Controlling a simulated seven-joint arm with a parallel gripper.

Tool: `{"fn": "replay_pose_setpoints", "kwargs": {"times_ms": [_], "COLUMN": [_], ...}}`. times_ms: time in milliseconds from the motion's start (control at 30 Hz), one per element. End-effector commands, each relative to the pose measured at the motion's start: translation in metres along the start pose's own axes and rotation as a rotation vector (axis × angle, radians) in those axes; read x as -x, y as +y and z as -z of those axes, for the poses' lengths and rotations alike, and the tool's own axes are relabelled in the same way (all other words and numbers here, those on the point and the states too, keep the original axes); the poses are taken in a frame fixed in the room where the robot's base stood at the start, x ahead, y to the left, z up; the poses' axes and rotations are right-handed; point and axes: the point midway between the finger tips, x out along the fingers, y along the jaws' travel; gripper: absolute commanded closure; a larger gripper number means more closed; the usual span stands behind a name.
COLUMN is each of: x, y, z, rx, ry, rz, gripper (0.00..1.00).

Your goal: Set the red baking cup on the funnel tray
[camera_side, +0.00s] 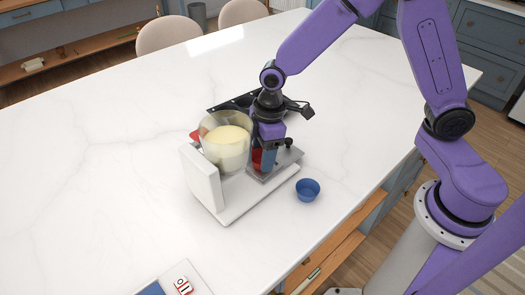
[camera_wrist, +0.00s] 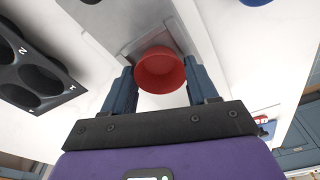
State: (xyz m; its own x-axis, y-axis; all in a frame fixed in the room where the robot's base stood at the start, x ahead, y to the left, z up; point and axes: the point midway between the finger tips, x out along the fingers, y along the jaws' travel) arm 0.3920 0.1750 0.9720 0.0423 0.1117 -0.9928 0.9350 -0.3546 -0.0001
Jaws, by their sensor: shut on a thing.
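My gripper (camera_side: 266,158) is shut on the red baking cup (camera_wrist: 160,72), with one finger on each side of it in the wrist view. The cup shows only as a red patch (camera_side: 257,156) beside the fingers in the side view. The grey metal funnel tray (camera_side: 291,156) lies at the right of the white dispenser, under my gripper. In the wrist view the tray (camera_wrist: 138,28) shows just beyond and below the cup. I cannot tell whether the cup touches the tray.
The clear hopper (camera_side: 226,147) with pale contents stands close left of my gripper on the white dispenser (camera_side: 203,180). A blue cup (camera_side: 308,189) stands right of it. A dark muffin pan (camera_wrist: 32,72) lies behind. The left countertop is clear.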

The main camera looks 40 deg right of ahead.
Motion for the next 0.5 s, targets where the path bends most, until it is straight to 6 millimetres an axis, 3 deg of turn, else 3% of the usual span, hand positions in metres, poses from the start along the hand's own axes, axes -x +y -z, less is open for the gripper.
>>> {"fn": "replay_pose_setpoints", "kwargs": {"times_ms": [367,400,467,500], "x": [-0.0034,-0.0032,-0.003,-0.003], "y": [0.0001,0.0002,0.0002,0.0002], "z": [-0.0005,-0.0005,-0.0004,-0.0004], "rx": [0.0,0.0,0.0,0.0], "ry": [0.0,0.001,0.001,0.001], "rz": [0.0,-0.001,-0.001,-0.001], "gripper": [0.75,0.32,0.16,0.16]}}
